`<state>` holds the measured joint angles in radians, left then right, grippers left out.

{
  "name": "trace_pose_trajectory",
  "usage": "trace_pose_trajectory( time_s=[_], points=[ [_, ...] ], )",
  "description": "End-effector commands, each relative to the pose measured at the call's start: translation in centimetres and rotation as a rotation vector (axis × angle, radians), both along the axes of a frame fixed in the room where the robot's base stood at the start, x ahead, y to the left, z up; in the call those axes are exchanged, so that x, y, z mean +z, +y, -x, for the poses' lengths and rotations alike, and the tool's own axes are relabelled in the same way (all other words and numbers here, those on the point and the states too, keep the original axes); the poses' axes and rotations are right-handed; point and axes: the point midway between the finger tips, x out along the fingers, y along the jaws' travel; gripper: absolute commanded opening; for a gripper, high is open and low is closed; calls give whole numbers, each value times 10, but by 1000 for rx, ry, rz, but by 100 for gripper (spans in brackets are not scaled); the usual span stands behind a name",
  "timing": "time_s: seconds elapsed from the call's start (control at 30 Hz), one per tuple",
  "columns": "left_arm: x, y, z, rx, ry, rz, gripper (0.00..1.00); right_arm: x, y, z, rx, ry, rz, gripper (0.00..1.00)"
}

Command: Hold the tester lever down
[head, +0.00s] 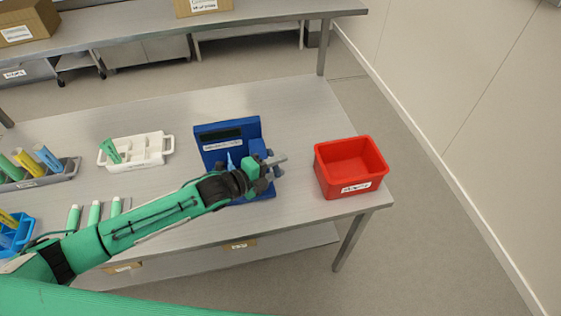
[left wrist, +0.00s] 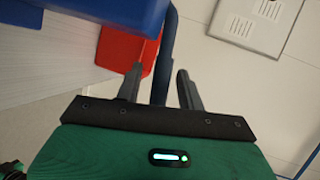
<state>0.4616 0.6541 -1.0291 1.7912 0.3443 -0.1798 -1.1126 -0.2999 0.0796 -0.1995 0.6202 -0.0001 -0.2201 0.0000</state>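The blue tester (head: 247,128) stands on the metal table, with a dark panel and white label on its upright back. A light blue piece (head: 230,161) stands in front of that back. My left gripper (head: 279,165) is at the tester's right side, its fingers apart and pointing right. In the left wrist view, a dark blue bar, which looks like the tester lever (left wrist: 168,50), passes between the fingers of my left gripper (left wrist: 160,82). I cannot tell whether they touch it. In the head view my gripper and forearm hide the lever and the tester's lower front. My right gripper is out of view.
A red bin (head: 352,192) stands right of the tester, close to the gripper. A white tray (head: 155,137) holding a green tube is left of it. A grey rack (head: 62,176) with coloured tubes and a blue container (head: 14,252) stand far left.

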Motion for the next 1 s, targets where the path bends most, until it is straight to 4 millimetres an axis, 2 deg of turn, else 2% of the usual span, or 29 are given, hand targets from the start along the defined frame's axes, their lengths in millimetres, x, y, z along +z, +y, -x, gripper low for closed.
trace_pose_trajectory(
  time_s=[0.2,0.47,0.5,0.7,1.0],
  points=[
    [-2,-10,-8,0,-1,1,39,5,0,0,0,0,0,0],
    [-3,-11,-9,0,-1,1,39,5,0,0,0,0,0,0],
    [-3,-11,-9,0,0,0,37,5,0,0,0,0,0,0],
    [-3,-11,-9,0,0,0,0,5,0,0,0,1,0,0],
    [-6,-11,-8,0,-11,-3,0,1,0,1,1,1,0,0]
  ],
)
